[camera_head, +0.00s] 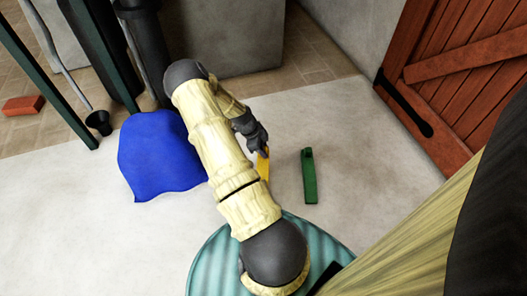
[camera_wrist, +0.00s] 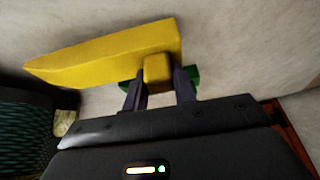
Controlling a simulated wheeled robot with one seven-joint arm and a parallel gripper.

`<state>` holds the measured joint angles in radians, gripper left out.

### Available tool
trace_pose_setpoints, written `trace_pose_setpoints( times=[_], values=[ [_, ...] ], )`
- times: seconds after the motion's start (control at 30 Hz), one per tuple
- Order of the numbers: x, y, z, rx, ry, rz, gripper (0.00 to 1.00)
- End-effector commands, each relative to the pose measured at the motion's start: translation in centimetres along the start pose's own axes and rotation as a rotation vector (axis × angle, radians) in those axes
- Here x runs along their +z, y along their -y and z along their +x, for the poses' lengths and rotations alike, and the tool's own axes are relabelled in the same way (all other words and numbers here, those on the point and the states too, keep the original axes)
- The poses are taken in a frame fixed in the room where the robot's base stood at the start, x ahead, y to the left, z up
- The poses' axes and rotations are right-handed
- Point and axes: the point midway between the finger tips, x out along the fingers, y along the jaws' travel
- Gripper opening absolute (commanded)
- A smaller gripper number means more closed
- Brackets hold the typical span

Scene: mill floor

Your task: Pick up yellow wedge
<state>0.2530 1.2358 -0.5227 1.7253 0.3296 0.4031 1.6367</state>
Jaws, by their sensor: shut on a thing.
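The yellow wedge (camera_wrist: 105,55) shows large in the wrist view, a long tapering piece with a small block-like knob near its thick end. My gripper (camera_wrist: 160,88) has its two dark fingers on either side of that knob and is shut on it. In the head view the yellow wedge (camera_head: 263,165) is partly hidden by my arm, with my gripper (camera_head: 262,150) at its upper end. I cannot tell whether the wedge touches the floor.
A green wedge (camera_head: 309,178) lies on the pale floor just right of the yellow one. A blue cloth (camera_head: 158,155) is at the left. A red brick (camera_head: 22,105) lies farther left. A wooden door (camera_head: 460,75) stands at the right. Floor between the green wedge and door is clear.

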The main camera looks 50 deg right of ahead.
Motion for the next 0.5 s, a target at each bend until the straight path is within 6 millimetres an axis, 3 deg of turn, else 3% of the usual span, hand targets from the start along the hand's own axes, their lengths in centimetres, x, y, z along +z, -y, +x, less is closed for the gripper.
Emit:
trace_pose_setpoints(
  times=[0.03, 0.2, 0.5],
  values=[
    [-0.5, 0.0, -1.4, 0.000, 0.000, -0.001, 0.00],
    [-1.1, 0.0, -2.8, 0.001, 0.000, -0.003, 0.00],
    [-1.2, 0.0, -2.9, 0.001, 0.000, -0.002, 0.00]
  ],
)
